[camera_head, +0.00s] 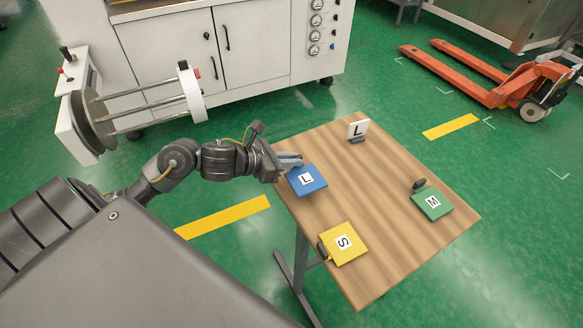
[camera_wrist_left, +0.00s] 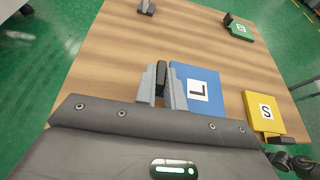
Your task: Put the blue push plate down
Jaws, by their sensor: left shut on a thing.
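The blue push plate (camera_head: 308,181) carries a white label with an L and is at the left edge of the wooden table (camera_head: 372,215). My left gripper (camera_head: 290,161) is shut on its dark handle, at the plate's upper left side. In the left wrist view the gripper's fingers (camera_wrist_left: 161,88) close around the dark handle, with the blue plate (camera_wrist_left: 205,88) to the right. The plate is at or just above the tabletop; I cannot tell whether it touches.
The table's middle is clear. A white machine (camera_head: 215,50) stands behind, and an orange pallet truck (camera_head: 500,85) is at the back right.

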